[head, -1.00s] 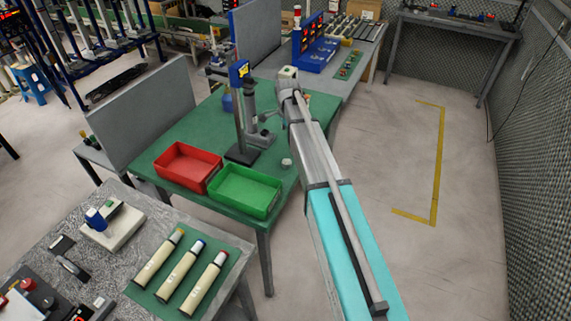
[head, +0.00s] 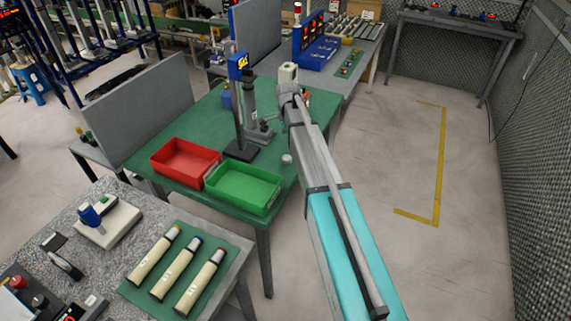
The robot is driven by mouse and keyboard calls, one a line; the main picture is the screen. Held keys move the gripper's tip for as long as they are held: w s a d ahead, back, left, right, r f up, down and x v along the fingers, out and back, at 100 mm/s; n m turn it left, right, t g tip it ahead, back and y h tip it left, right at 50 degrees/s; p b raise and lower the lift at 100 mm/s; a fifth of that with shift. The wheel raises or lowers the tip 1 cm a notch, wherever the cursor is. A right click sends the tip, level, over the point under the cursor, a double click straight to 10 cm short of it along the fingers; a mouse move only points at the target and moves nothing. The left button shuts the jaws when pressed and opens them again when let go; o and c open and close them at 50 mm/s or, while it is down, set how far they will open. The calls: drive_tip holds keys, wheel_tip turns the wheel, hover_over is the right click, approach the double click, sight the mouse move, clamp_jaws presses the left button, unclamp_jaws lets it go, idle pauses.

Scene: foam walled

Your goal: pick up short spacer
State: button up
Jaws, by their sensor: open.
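A small pale round piece (head: 287,159), which looks like the short spacer, stands on the green-topped table (head: 207,118) near its right edge, beside the green tray. It is too small to tell its details. My arm reaches from the lower right up past the table's right side, passing just right of the piece. My gripper cannot be made out; the far end of the arm hides that area. Nothing is seen touching the small piece.
A red tray (head: 156,166) and a green tray (head: 272,206) sit at the table's front. A gauge stand (head: 238,122) with a blue display stands behind them. A grey panel (head: 150,105) borders the left. Several pale cylinders lie on a nearer bench. Floor on the right is clear.

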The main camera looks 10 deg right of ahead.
drive_tip(key=b, duration=0.4)
hover_over(287, 157)
drive_tip(key=shift+w+d+f, duration=0.1)
drive_tip(key=shift+f, duration=2.15)
drive_tip(key=shift+f, duration=0.1)
drive_tip(key=shift+s+f+b, duration=0.2)
drive_tip(key=shift+f+b, duration=2.3)
drive_tip(key=c, duration=1.2)
